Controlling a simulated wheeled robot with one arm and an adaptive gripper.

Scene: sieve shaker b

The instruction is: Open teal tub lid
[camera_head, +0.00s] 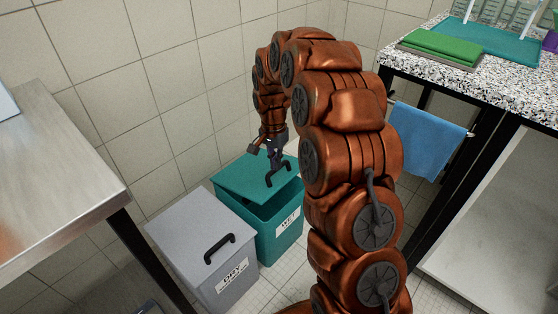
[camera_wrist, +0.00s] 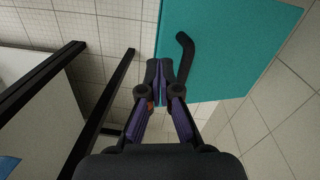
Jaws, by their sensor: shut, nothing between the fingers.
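The teal tub (camera_head: 252,222) stands on the floor by the tiled wall, with a white label on its front. Its teal lid (camera_head: 240,182) looks tilted, its front edge raised above the rim with a dark gap beneath. The lid's black handle (camera_head: 283,177) is close to my gripper (camera_head: 275,160). In the wrist view the lid (camera_wrist: 230,45) fills the upper right, and the handle (camera_wrist: 185,52) lies just right of my gripper's fingertips (camera_wrist: 159,70). The fingers are together with nothing between them. Whether they touch the handle or lid is unclear.
A grey tub (camera_head: 190,250) labelled DRY, with a black handle, stands left of the teal tub. A steel table (camera_head: 60,170) is at the left. A speckled counter (camera_head: 430,75) with a hanging blue towel (camera_head: 425,138) is at the right.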

